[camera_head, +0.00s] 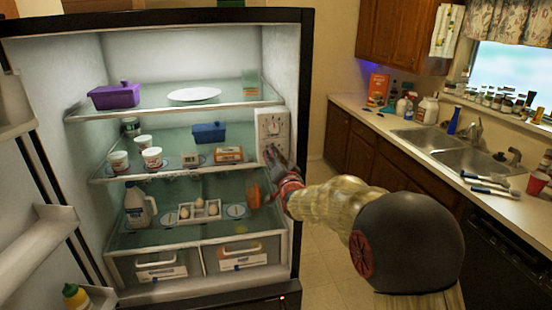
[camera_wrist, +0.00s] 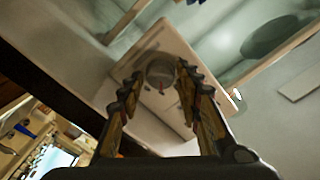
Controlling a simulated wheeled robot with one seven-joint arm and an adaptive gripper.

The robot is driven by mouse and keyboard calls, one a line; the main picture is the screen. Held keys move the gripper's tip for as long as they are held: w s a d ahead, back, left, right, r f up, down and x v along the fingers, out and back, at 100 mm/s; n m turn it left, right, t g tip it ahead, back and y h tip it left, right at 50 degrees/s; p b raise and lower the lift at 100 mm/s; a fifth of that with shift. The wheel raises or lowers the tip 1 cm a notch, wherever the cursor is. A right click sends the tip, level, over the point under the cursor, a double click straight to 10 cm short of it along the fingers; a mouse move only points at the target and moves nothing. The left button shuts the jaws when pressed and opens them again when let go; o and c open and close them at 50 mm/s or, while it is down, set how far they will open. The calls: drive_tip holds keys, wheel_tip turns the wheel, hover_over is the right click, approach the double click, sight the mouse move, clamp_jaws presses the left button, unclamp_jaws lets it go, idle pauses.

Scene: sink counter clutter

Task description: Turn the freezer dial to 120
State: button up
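The white control panel (camera_head: 273,122) is on the right inner wall of the open fridge, with dark markings on its face. In the wrist view, a round grey dial (camera_wrist: 160,71) with a red mark on its rim stands on the panel (camera_wrist: 178,42). My gripper (camera_wrist: 159,71) is open, with one finger on each side of the dial in the picture. Whether the fingers touch it cannot be told. The dial's numbers are too small to read.
Glass fridge shelves (camera_head: 180,105) left of the panel hold a purple container (camera_head: 114,96), a white plate (camera_head: 194,95), cups and eggs. The open fridge door (camera_head: 30,180) is at far left. A sink counter (camera_head: 410,150) with clutter stands at right.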

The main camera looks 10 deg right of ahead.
drive_tip(key=shift+o, duration=0.9)
drive_tip(key=s, duration=1.2)
